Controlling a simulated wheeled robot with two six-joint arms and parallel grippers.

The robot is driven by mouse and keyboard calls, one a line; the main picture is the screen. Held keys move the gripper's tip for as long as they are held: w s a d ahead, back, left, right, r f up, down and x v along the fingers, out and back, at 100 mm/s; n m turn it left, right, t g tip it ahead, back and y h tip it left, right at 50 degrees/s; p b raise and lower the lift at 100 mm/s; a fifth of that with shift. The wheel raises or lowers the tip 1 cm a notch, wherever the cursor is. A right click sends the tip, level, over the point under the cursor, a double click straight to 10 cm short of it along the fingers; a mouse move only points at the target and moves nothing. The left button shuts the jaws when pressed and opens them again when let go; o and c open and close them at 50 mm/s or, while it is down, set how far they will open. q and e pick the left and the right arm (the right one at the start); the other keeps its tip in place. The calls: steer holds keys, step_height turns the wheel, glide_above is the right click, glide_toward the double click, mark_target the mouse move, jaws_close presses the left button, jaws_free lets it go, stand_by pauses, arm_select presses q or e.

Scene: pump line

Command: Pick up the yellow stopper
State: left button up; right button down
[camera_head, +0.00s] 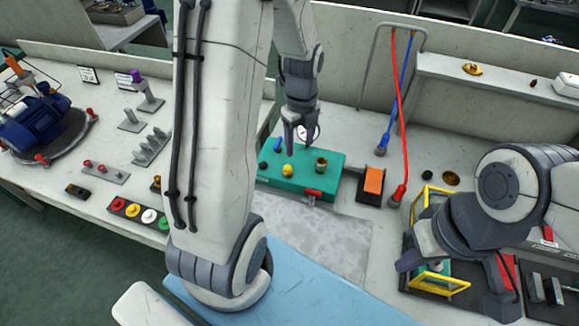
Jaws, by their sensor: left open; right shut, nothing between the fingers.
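A small yellow stopper (287,170) sits on top of the green box (300,182), near its front left. My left gripper (300,143) comes down from above and is open, with its fingers over the back of the green box, apart from the stopper. My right gripper (455,262) is at the lower right, over the yellow frame, shut and empty.
A tray of coloured caps (139,213) lies at the left, partly hidden by my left arm. An orange block (374,181) and a red hose (399,110) stand right of the green box. A grey mat (335,240) in front is clear.

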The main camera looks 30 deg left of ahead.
arm_select(q)
steer(key=m, duration=0.2)
glide_above(288, 167)
step_height(288, 167, down, 3)
steer(key=f, duration=0.3)
steer(key=shift+s+a+f, duration=0.1)
steer(key=shift+s+f, duration=0.1)
steer(key=shift+s, duration=0.05)
steer(key=shift+f+p, duration=0.3)
steer(key=shift+f, duration=0.25)
step_height(288, 167, down, 4)
steer(key=shift+w+r+p, duration=0.1)
steer(key=shift+w+p, duration=0.05)
steer(key=shift+p, duration=0.6)
steer(key=shift+w+f, duration=0.1)
steer(key=shift+f, duration=0.55)
steer(key=shift+c, duration=0.3)
jaws_close()
